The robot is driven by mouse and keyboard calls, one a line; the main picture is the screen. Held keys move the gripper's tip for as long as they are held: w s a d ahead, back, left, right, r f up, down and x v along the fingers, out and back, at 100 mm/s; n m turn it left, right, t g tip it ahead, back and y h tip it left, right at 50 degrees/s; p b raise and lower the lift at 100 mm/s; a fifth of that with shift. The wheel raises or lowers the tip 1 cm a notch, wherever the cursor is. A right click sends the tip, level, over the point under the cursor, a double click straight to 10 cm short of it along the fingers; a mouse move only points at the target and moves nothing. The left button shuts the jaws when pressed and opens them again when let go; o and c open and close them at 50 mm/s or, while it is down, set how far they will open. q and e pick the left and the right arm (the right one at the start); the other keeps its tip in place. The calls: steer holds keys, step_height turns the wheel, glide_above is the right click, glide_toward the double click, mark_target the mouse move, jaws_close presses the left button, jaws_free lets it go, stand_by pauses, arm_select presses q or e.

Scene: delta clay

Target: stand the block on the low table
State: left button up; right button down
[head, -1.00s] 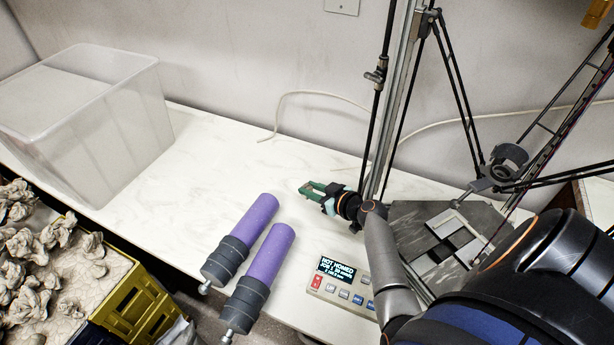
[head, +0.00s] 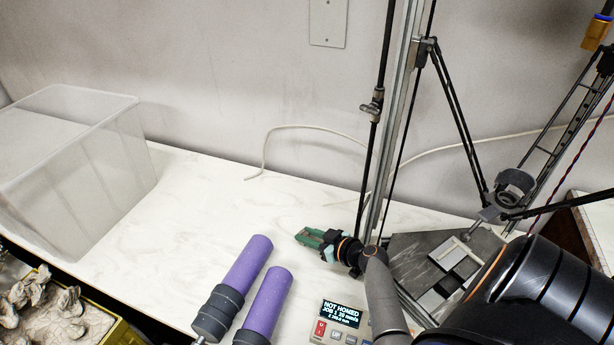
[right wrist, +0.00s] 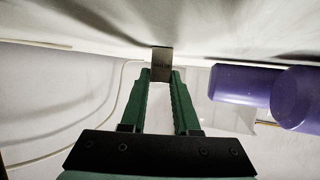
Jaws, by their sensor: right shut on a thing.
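My right gripper (head: 305,236) has green fingers and is over the white marbled table top (head: 215,200), left of the metal upright. In the right wrist view its fingers (right wrist: 161,78) are shut on a small grey-brown block (right wrist: 161,62). The block sticks out past the fingertips, toward the white table surface at the top of that view. I cannot tell whether it touches the surface. In the head view the block is too small and too covered by the fingers to make out clearly. My left gripper is not in view.
Two purple cylinders with grey ends (head: 247,262) lie in front of the gripper. A control box with a display (head: 341,315) is near the front. A clear plastic bin (head: 75,180) stands at left. Rods and a grey plate (head: 415,250) are at right. The table left of the gripper is bare.

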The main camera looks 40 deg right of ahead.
steer(key=c, duration=0.7)
jaws_free()
steer(key=shift+f, duration=0.1)
steer(key=shift+o, duration=0.2)
steer(key=shift+r+p, duration=0.3)
steer(key=shift+p, duration=0.1)
steer(key=v, duration=0.6)
steer(key=shift+f, duration=0.2)
steer(key=shift+b+v, duration=0.3)
steer(key=shift+v, duration=0.45)
